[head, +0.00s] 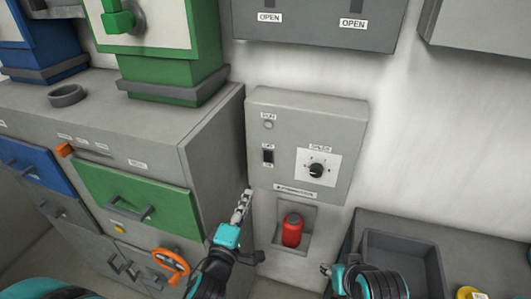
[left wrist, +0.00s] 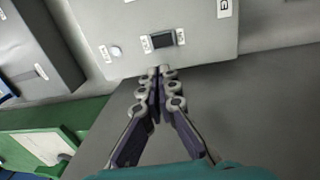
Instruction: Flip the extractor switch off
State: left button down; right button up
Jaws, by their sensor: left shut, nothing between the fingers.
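The grey control box (head: 345,113) is on the wall in the middle of the head view. Its black rocker switch (head: 268,156) sits on the left of its face, below a round indicator (head: 268,125). The left wrist view shows the switch (left wrist: 162,38) and the pale indicator (left wrist: 115,51) too. I cannot tell which way the rocker is tipped. My left gripper (head: 246,194) is shut and empty, its tips just below the switch in the head view; its fingertips (left wrist: 161,70) appear apart from the switch. My right gripper (head: 327,269) is low, below the box, its fingers too small to read.
A black dial (head: 316,170) is right of the switch. A red object (head: 292,230) stands in a recess below the box. A grey cabinet with a green drawer (head: 140,200) is at left, with an orange ring handle (head: 171,262). A grey tray (head: 402,250) is at right.

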aim_at(267, 154)
pick_arm(q)
jog(key=shift+d+r, duration=0.1)
jog(key=shift+d, duration=0.1)
jog(key=shift+s, duration=0.1)
jog(key=b+x, duration=0.1)
jog(key=x, duration=1.2)
jog(key=shift+d, duration=0.1)
jog(key=shift+w+d+r, duration=0.1)
jog(key=shift+w+r, duration=0.05)
jog(key=shift+w, duration=0.35)
